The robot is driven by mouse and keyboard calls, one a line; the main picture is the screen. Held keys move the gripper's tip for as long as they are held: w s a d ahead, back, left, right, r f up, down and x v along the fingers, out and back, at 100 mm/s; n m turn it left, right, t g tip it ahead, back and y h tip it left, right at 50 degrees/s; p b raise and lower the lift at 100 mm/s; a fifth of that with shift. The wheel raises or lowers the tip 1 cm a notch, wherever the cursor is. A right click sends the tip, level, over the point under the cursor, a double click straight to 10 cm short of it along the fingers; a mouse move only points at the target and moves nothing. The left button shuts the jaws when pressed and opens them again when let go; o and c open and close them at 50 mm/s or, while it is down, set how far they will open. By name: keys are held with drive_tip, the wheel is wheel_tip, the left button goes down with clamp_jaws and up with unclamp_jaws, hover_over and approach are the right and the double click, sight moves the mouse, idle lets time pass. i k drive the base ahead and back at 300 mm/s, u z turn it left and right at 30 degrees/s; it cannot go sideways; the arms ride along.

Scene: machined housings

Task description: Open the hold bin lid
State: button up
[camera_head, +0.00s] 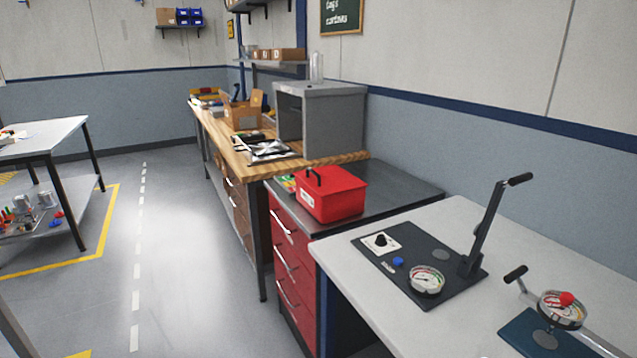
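A red bin (331,202) with a closed red lid (330,178) sits on the dark top of a red drawer cabinet. A black handle (314,175) stands up at the lid's left side. A white label (307,198) is on the bin's front; its text is too small to read, so I cannot confirm that this is the hold bin. My gripper is not in view.
The red drawer cabinet (291,262) stands between a wooden bench (221,134) and a white table (338,259). A fixture with an upright lever (487,226) and a gauge (426,279) stands on the white table. A grey open-fronted box (335,123) is behind the bin.

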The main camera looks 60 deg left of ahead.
sight(328, 180)
drive_tip(key=u, duration=2.45)
drive_tip(key=i, duration=0.1)
drive_tip(key=z, duration=0.45)
drive_tip(key=k, duration=0.6)
drive_tip(key=u, duration=0.85)
drive_tip(key=i, duration=1.1)
drive_tip(key=z, duration=0.55)
drive_tip(key=i, duration=0.4)
drive_tip(key=z, duration=0.5)
